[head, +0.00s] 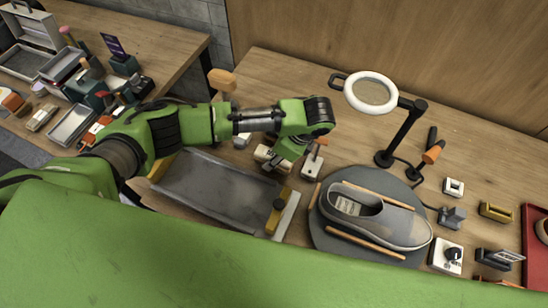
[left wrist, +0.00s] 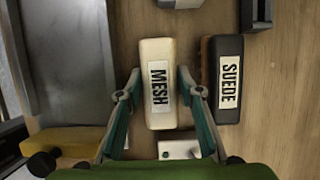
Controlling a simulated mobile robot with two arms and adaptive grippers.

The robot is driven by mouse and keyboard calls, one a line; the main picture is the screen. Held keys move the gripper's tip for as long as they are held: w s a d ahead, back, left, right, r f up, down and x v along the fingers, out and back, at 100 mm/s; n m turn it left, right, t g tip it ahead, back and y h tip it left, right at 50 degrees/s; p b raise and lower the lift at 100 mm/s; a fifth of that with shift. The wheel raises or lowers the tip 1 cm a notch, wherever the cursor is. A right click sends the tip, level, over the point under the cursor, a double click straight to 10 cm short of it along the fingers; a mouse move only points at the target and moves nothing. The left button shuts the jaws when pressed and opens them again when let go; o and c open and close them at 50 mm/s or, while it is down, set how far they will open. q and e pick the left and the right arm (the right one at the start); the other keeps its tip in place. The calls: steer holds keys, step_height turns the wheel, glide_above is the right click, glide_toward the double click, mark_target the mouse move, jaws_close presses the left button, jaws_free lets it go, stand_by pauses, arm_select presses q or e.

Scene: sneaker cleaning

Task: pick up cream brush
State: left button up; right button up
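The cream brush (left wrist: 158,60) has a "MESH" label and lies on the wooden table. In the head view the cream brush (head: 264,155) is partly hidden by my left gripper (head: 281,162). In the left wrist view my left gripper (left wrist: 159,78) is open, with one finger on each side of the cream brush. Gaps show between the fingers and the brush sides, and the gripper holds nothing. My right gripper is not in view.
A dark brush labelled "SUEDE" (left wrist: 222,78) lies close on the right. A grey tray (head: 215,185) is on the left. A grey sneaker (head: 390,225) sits on a round mat (head: 322,235), with a ring magnifier lamp (head: 371,92) behind it.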

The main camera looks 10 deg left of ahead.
mark_target(271, 154)
arm_select(q)
steer(key=c, duration=0.4)
steer(key=shift+r, duration=0.1)
steer(key=shift+r+b, duration=0.3)
steer(key=shift+r, duration=0.05)
step_height(271, 154, up, 3)
steer(key=shift+d+f, duration=0.1)
steer(key=s+r, duration=0.1)
steer(key=d+r, duration=0.1)
steer(key=s+d+r+b, duration=0.1)
steer(key=shift+s+r, duration=0.3)
steer(key=shift+r, duration=0.1)
steer(key=s+d+r, duration=0.2)
steer(key=s, duration=0.1)
steer(key=s+d+r, duration=0.2)
steer(key=s, duration=0.1)
steer(key=s+d+r, duration=0.2)
steer(key=shift+s+p, duration=0.35)
steer(key=shift+s, duration=0.05)
